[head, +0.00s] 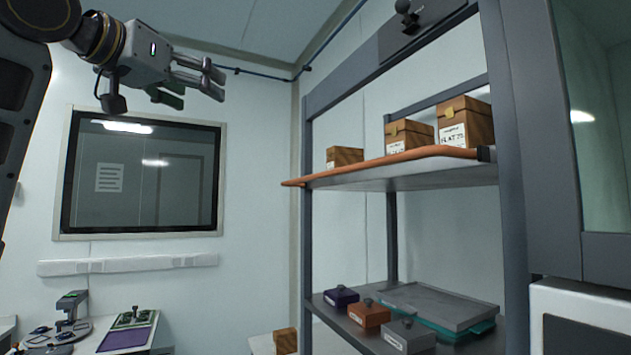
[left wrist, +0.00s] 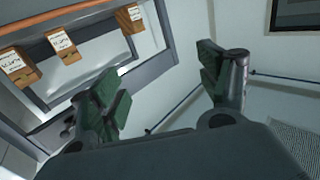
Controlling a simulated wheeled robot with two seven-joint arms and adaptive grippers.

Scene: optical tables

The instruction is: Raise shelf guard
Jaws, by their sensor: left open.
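An orange rail (head: 400,160) runs along the front edge of the upper shelf and looks like the shelf guard. It lies low along the edge, below the boxes' tops. It also shows at the upper left of the left wrist view (left wrist: 62,18). A dark panel (head: 445,22) with a black knob (head: 405,8) is on the rack's top beam. My left gripper (head: 198,84) is open and empty, raised in the air left of the rack and apart from the rail. Its spread fingers show in the left wrist view (left wrist: 170,92). My right gripper is out of view.
Several cardboard boxes (head: 466,124) stand on the upper shelf behind the rail. The lower shelf holds small knobbed boxes (head: 370,313) and a grey-lidded teal tray (head: 440,305). Rack posts (head: 307,240) flank the shelves. Open air lies between gripper and rack.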

